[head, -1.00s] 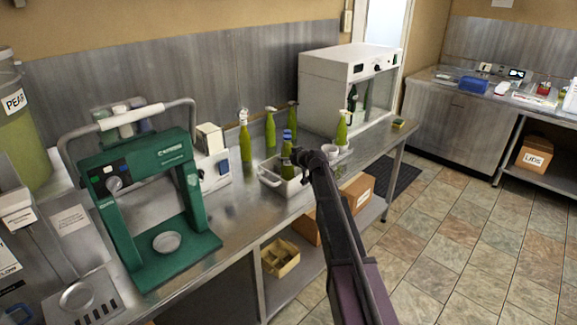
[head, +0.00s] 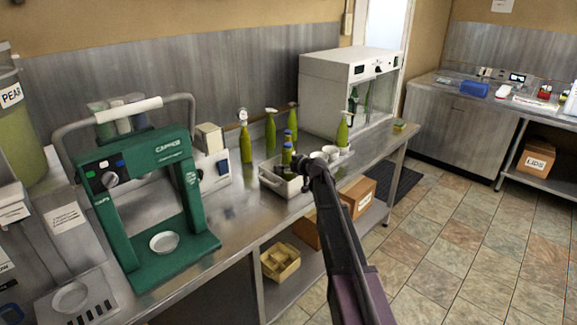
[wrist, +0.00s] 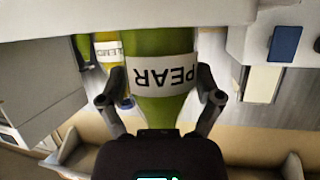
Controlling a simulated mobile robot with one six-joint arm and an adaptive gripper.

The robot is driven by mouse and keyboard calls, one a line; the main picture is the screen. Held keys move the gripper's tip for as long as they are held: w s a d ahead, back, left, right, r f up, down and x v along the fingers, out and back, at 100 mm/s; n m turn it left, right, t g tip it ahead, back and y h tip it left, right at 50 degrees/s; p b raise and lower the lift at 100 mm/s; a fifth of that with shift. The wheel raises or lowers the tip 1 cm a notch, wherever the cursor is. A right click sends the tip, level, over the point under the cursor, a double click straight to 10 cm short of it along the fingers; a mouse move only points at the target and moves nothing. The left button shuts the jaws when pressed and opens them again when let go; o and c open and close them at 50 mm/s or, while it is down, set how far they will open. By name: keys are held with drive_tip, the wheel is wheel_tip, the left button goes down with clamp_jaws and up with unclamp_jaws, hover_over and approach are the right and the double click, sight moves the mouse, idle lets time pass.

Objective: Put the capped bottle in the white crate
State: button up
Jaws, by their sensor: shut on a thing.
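My gripper (head: 300,164) is shut on a green bottle with a white PEAR label (wrist: 160,75). In the wrist view the fingers (wrist: 155,98) stand on both sides of the bottle, and its cap is hidden. In the head view the held bottle (head: 287,158) is upright over the white crate (head: 272,187), its lower part at or inside the crate; I cannot tell whether it touches the floor. Another bottle (head: 291,130) stands close behind it. A yellow bottle with a partly visible label (wrist: 108,50) shows beside the held one in the wrist view.
Several green bottles with pale tops (head: 270,132) stand along the bench's back. White cups (head: 330,151) are right of the crate. The green capping machine (head: 150,260) stands left, and a white cabinet (head: 330,85) stands at the back right.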

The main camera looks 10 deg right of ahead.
drive_tip(key=o, duration=1.1)
drive_tip(key=shift+r, duration=0.1)
drive_tip(key=p+v, duration=0.5)
drive_tip(key=v, duration=0.7)
